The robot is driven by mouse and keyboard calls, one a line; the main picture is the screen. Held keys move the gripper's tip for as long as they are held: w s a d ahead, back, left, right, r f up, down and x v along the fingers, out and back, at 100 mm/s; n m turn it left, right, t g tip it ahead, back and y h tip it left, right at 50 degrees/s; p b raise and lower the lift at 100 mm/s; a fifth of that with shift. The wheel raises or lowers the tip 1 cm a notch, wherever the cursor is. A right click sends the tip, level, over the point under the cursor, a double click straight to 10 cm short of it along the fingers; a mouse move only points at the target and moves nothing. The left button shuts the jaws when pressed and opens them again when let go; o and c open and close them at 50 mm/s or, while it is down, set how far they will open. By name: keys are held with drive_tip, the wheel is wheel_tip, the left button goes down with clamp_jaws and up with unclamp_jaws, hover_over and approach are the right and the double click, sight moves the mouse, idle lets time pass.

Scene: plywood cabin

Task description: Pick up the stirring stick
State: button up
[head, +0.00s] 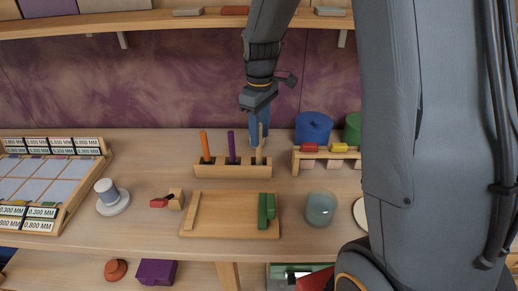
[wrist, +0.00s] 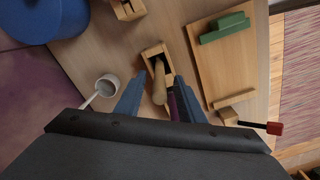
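My gripper (wrist: 158,97) is open and points down over the wooden holder (wrist: 153,52). In the head view my gripper (head: 259,133) is at the holder's (head: 232,171) right end. A pale rounded wooden stick (wrist: 158,82) stands in the holder and shows between my spread fingers, with no clear contact. It also shows in the head view (head: 260,143). A thin whitish stick (wrist: 90,101) leans out of a small white cup (wrist: 107,86) beyond the holder, outside my fingers. I cannot tell for certain which is the stirring stick.
Purple (head: 231,147) and orange (head: 205,147) sticks stand in the same holder. A tray (head: 223,231) with green blocks lies in front. A blue tub (head: 312,128) and a small rack (head: 326,159) are right. A cup on a saucer (head: 112,208) is left.

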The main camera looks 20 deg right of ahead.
sight(259, 150)
drive_tip(key=shift+f+p, duration=0.3)
drive_tip(key=shift+f, duration=1.1)
clamp_jaws()
drive_tip(key=shift+r, duration=0.1)
